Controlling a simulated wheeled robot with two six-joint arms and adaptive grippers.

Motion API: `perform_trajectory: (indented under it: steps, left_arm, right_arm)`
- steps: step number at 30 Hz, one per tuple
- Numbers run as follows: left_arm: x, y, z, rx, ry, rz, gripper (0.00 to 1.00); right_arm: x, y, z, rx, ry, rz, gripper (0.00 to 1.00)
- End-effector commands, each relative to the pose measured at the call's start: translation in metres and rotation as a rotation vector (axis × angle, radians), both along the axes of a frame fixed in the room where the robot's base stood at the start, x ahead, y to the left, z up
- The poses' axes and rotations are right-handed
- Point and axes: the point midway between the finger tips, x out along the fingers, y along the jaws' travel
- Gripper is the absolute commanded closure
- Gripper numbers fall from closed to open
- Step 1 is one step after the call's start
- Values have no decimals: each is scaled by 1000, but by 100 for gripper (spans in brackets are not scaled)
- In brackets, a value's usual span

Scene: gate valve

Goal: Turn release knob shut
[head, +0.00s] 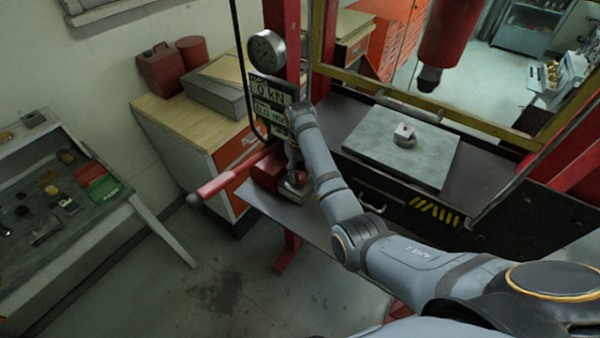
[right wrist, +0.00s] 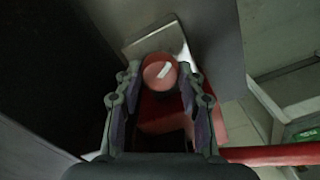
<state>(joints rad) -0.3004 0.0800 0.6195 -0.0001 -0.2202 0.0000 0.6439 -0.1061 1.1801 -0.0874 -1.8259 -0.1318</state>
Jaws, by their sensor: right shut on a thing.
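The release knob (right wrist: 158,74) is a round red knob with a short white mark, tilted up to the right, seen in the right wrist view. My right gripper (right wrist: 160,84) has its two fingers on either side of the knob and is shut on it. In the head view my right gripper (head: 292,158) reaches down at the red pump (head: 267,172), beside the press frame, and the knob is hidden there behind my arm. My left gripper is not in view.
A red pump handle (head: 232,174) sticks out left of the pump. A pressure gauge (head: 266,47) and a display reading 0 kN (head: 268,93) hang above. A grey plate (head: 380,155) with a small block lies on the press bed. A tool bench (head: 95,225) stands left.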

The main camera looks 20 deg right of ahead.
Motion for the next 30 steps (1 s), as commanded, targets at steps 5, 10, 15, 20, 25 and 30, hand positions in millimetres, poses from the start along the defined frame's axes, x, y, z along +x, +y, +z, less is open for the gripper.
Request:
perform_trajectory:
  steps: [5,10,15,20,25,30]
  left_arm:
    - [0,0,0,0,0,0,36]
    - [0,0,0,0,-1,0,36]
    - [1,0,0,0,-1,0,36]
    - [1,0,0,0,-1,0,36]
    - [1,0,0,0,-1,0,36]
    - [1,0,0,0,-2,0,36]
  right_arm:
    - [0,0,0,0,0,-163,93]
    - [0,0,0,0,0,-312,93]
    - [0,0,0,0,0,-437,93]
    - [0,0,0,0,0,-526,93]
    - [0,-1,0,0,0,-588,93]
    - [0,-1,0,0,0,-618,93]
